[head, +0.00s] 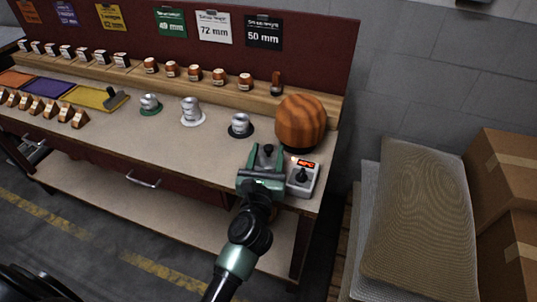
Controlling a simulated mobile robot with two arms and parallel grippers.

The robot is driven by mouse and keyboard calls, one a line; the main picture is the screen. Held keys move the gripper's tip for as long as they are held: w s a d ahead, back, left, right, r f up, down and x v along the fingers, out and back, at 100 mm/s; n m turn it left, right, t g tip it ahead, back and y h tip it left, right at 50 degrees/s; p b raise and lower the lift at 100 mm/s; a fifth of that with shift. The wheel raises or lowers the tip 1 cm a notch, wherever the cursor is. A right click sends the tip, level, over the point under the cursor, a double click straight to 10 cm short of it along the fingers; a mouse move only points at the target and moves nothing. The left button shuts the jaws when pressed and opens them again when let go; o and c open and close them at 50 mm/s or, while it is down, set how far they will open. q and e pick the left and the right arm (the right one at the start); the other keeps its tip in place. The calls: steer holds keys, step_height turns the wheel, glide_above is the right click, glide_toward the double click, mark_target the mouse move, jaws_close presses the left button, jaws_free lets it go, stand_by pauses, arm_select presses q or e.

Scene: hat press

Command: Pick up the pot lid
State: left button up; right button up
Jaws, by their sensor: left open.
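I cannot make out a pot lid anywhere in the head view. My left gripper (267,152) is open over the front right part of the workbench (160,160). It is beside a small grey box (303,178) with a red lit display and a black knob. A small dark shape shows between its fingers; I cannot tell whether it is part of the gripper. A large round wooden block (301,123) stands just behind it. My right gripper is not in view.
Metal stepped pieces stand on the bench, the nearest (240,125) left of the wooden block. A raised wooden shelf (215,88) holds several small wooden blocks. Coloured trays (45,88) lie at left. Mesh sheets (420,220) and cardboard boxes (505,170) stand at right.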

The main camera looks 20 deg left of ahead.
arm_select(q)
jaws_close()
